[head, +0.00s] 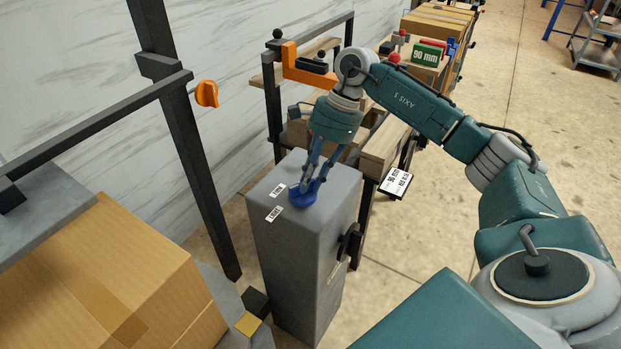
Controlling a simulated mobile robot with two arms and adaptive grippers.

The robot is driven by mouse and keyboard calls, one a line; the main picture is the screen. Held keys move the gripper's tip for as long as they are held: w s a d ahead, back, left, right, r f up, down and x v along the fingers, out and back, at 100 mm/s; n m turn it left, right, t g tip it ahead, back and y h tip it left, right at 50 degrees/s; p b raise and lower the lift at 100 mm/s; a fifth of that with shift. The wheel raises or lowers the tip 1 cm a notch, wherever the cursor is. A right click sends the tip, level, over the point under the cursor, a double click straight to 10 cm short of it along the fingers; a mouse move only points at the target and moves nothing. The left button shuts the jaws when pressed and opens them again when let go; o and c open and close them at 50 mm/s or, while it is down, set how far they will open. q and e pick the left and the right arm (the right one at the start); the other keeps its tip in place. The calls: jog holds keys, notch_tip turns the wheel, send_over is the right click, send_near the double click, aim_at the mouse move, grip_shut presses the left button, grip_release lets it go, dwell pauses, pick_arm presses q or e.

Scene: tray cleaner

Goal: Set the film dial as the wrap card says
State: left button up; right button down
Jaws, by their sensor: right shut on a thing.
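A blue dial (301,200) sits on top of a grey upright cabinet (284,240). My right gripper (307,186) points down from above, with its fingers closed around the dial. Two small white labels lie on the cabinet top left of the dial: one upper label (277,191) and one lower label (273,214). Their print is too small to read surely. A white card (396,182) with black print hangs right of the cabinet; its tilted text seems to include "mm", but the number is unclear. The dial's pointer is hidden or too small to tell. My left gripper is out of view.
A black knob (349,243) sticks out of the cabinet's right side. A large cardboard box (110,275) stands at lower left. A green "90 mm" block (427,55) is on the bench behind. Dark posts and an orange bracket (304,68) stand near my arm.

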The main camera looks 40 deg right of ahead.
jog(key=shift+r, duration=0.1)
jog(key=c, duration=1.6)
grip_release()
jog(key=v, duration=1.2)
